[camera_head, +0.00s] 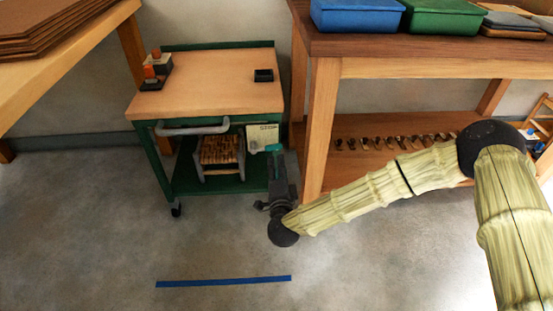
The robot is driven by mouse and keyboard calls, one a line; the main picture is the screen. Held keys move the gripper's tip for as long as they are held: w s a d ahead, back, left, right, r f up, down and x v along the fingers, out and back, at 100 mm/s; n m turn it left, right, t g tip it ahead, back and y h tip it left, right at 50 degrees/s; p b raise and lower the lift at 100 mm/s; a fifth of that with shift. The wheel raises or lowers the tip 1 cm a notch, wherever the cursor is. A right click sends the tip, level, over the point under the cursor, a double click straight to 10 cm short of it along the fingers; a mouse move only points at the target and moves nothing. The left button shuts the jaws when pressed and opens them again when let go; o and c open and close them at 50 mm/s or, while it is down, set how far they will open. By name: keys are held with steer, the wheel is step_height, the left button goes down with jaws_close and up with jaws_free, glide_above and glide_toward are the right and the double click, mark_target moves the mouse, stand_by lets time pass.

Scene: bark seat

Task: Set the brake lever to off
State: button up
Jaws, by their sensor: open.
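A green cart (150,130) with a wooden top stands left of centre. A pale plate (262,134) with small lettering, which seems to read STOP, is on its front right corner. A small teal piece (273,148) shows at the plate's lower edge. It looks like the brake lever, but its exact setting is too small to tell. My gripper (277,158) points up just below the teal piece, its jaws open. I cannot tell whether it touches the piece. The gripper hides part of the cart's front right leg.
The cart bears a grey handle (192,130), a block stack (156,70) and a small black tray (263,75). A woven stool (219,154) sits on its lower shelf. A workbench (318,130) stands close on the right. Blue tape (224,281) marks the clear floor in front.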

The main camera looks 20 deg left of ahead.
steer(key=shift+v, duration=0.9)
steer(key=s+d+f+n+g+h, duration=0.1)
steer(key=s+d+f+n+g, duration=0.35)
steer(key=s+d+f, duration=0.5)
steer(key=s+d+f+n+g+h, duration=0.25)
steer(key=s+d+f+g, duration=0.35)
steer(key=d+f, duration=0.65)
steer(key=s+d+f+n+g+h, duration=0.1)
steer(key=s+d+n+g+h, duration=0.15)
steer(key=s+d, duration=0.95)
steer(key=s+d+f+n+g+h, duration=0.1)
steer(key=s+d+g+h, duration=0.15)
steer(key=s+d, duration=0.9)
steer(key=w+d+r+p, duration=0.1)
steer(key=w+r+p, duration=0.1)
steer(key=r+p, duration=1.5)
steer(key=w+d+r+p, duration=0.2)
steer(key=r+p, duration=1.5)
steer(key=shift+r+p, duration=0.25)
steer(key=shift+p, duration=0.05)
